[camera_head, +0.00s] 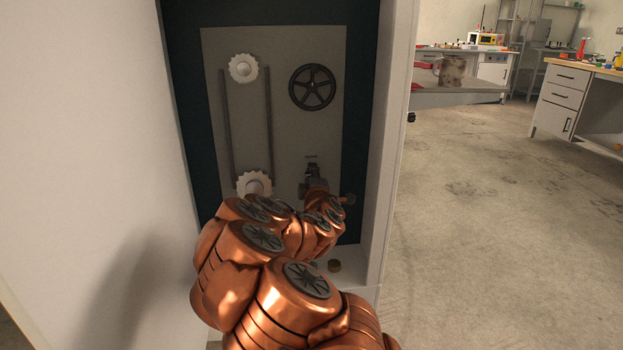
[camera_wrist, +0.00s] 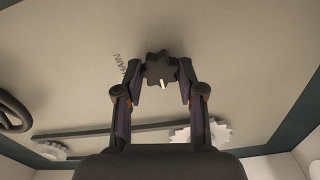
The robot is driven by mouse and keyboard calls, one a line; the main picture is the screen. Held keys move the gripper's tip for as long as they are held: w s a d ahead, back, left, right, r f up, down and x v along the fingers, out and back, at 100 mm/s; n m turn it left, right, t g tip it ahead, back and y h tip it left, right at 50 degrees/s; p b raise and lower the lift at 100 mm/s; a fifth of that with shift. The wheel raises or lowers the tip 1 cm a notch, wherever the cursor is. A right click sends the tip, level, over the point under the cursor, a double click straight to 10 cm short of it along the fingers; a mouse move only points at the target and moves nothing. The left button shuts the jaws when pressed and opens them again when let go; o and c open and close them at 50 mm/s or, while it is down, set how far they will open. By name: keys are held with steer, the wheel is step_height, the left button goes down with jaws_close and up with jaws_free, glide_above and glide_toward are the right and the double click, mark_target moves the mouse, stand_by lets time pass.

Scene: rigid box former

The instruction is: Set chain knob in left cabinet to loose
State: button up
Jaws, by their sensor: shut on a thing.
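The chain knob (camera_wrist: 160,68) is dark and lobed, with a white pointer mark at its lower edge in the wrist view. It sits on the grey back panel (camera_head: 290,120) inside the cabinet. Faint CHAIN lettering (camera_wrist: 119,64) shows left of it in the wrist view. My gripper (camera_wrist: 161,80) is shut on the knob, one finger on each side. In the head view my gripper (camera_head: 313,172) is at the panel's lower right and hides the knob. The setting marks cannot be read.
Above the gripper is a black handwheel (camera_head: 312,87). To the left are an upper white gear (camera_head: 243,68), a lower white gear (camera_head: 254,184) and two dark bars. The cabinet's right side wall (camera_head: 387,130) is close to my arm. Open floor (camera_head: 500,220) lies to the right.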

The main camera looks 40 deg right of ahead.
steer(key=shift+f+n, duration=0.1)
steer(key=shift+n, duration=0.2)
stand_by(0.4)
steer(key=o, duration=1.1)
steer(key=shift+o, duration=0.2)
steer(key=shift+r, duration=0.2)
